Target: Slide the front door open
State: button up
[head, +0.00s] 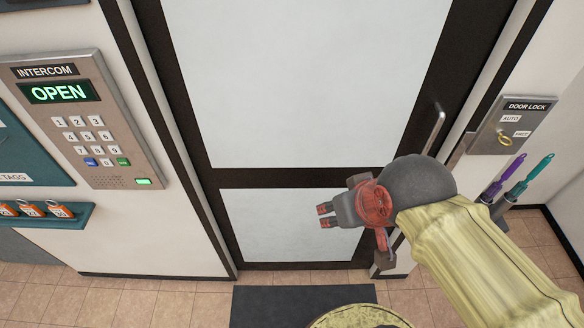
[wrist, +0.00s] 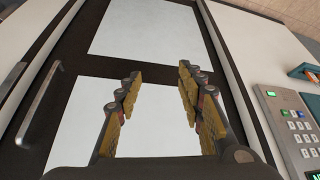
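The front door (head: 310,80) has a dark frame and two pale panels and fills the middle of the head view. It appears closed. Its upright metal bar handle (head: 436,128) is on the door's right side; in the wrist view the handle (wrist: 40,103) shows at the far left. My gripper (head: 325,215) is in front of the lower panel, below and left of the handle, pointing left. In the wrist view my gripper (wrist: 160,78) has its yellow-padded fingers spread, with nothing between them. It is apart from the handle.
An intercom (head: 90,120) reading "OPEN" is on the left wall, above a teal shelf (head: 40,215) with orange tags. A door lock panel (head: 515,125) with a key is on the right, above purple and teal handled items (head: 520,178). A dark mat (head: 300,300) lies before the door.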

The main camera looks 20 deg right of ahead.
jog(key=shift+c, duration=1)
